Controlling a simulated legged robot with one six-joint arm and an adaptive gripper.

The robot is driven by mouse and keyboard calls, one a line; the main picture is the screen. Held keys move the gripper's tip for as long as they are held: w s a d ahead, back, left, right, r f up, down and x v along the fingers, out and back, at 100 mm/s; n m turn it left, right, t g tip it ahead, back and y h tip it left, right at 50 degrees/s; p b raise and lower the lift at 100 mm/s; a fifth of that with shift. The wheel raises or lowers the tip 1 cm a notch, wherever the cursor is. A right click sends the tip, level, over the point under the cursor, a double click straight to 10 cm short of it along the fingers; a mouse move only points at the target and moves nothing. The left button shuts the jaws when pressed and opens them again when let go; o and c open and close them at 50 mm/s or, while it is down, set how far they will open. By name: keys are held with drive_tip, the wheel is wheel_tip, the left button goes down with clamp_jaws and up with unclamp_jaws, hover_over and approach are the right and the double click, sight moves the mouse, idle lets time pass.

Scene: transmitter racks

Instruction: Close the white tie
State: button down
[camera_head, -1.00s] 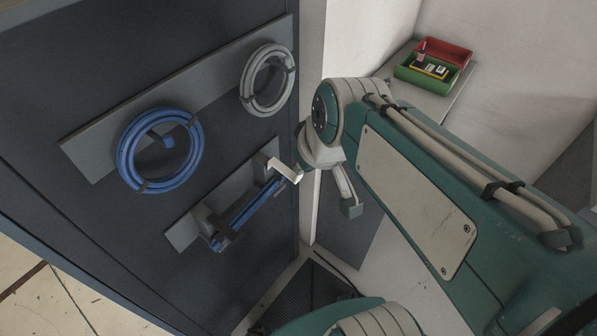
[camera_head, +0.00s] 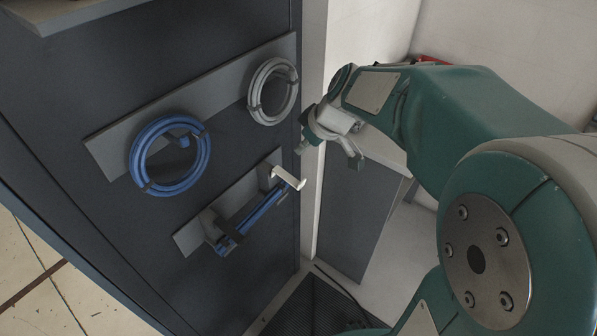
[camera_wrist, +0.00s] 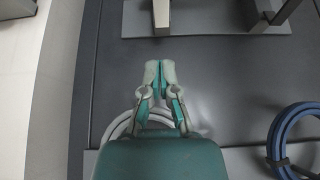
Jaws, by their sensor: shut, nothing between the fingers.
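The white tie (camera_head: 288,177) sticks out as a bent pale strap at the upper right end of the lower grey bracket (camera_head: 187,238) in the head view. It stands open, away from the bracket. It also shows at the top of the wrist view (camera_wrist: 161,14). A blue cable bundle (camera_head: 262,208) lies along this bracket, with a dark tie (camera_head: 226,228) around its lower end. My gripper (camera_head: 302,148) is above and slightly right of the white tie in the head view, apart from it. In the wrist view my gripper (camera_wrist: 161,66) is shut and empty, its tips below the tie.
A blue coil (camera_head: 168,186) and a grey coil (camera_head: 290,93) hang on the upper plate (camera_head: 108,151) of the dark cabinet panel. A pale wall edge (camera_head: 312,190) borders the panel on the right. A dark mesh mat (camera_head: 305,305) lies below.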

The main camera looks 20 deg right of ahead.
sight(294, 180)
drive_tip(key=x, duration=0.9)
drive_tip(key=shift+w+f, duration=0.15)
drive_tip(key=shift+f, duration=0.4)
drive_tip(key=shift+s+d+f, duration=0.15)
drive_tip(key=shift+s+d, duration=0.4)
drive_tip(key=shift+s, duration=0.2)
drive_tip(key=shift+s+d+f, duration=0.1)
drive_tip(key=shift+s+d, duration=0.45)
drive_tip(key=shift+s, duration=0.2)
